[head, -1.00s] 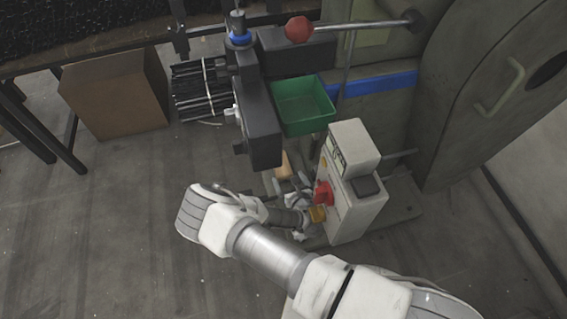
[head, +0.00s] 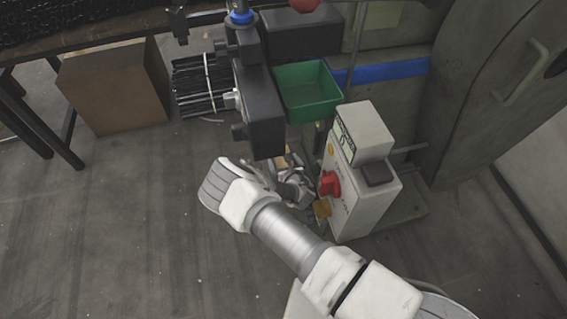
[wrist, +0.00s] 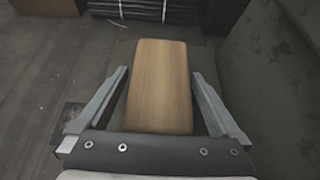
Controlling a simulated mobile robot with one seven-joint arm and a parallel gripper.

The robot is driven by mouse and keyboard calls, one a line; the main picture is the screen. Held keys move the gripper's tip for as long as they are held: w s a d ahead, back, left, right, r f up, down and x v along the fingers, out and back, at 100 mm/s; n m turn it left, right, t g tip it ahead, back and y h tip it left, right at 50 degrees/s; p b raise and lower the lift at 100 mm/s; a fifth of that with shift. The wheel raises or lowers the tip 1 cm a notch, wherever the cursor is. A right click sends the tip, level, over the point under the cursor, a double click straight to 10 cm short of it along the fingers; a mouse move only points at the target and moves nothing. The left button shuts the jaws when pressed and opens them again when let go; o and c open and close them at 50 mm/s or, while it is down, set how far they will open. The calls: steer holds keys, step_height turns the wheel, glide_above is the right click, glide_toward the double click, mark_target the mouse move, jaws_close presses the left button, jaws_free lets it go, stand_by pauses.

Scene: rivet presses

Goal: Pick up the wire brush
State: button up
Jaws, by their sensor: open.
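The wire brush shows as a plain wooden block (wrist: 160,85) in the wrist view, running lengthwise away from me. My gripper (wrist: 160,73) is open, with one finger on each side of the block and a visible gap on both sides. The block's near end is close to the palm; I cannot see bristles or what supports it. In the head view a small wooden piece (head: 284,160) shows just beyond my wrist, below the black press head, and appears to be the same block. My fingers are hard to make out there.
The control box (head: 358,185) with a red knob stands close to the right of my wrist. The black press head (head: 258,105) and a green bin (head: 308,92) are just beyond. A cardboard box (head: 115,88) and black bundled rods (head: 200,85) lie left. Floor at left is clear.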

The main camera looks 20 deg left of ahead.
steer(key=c, duration=1.3)
steer(key=shift+c, duration=0.2)
steer(key=shift+a+r, duration=0.1)
steer(key=shift+r, duration=0.15)
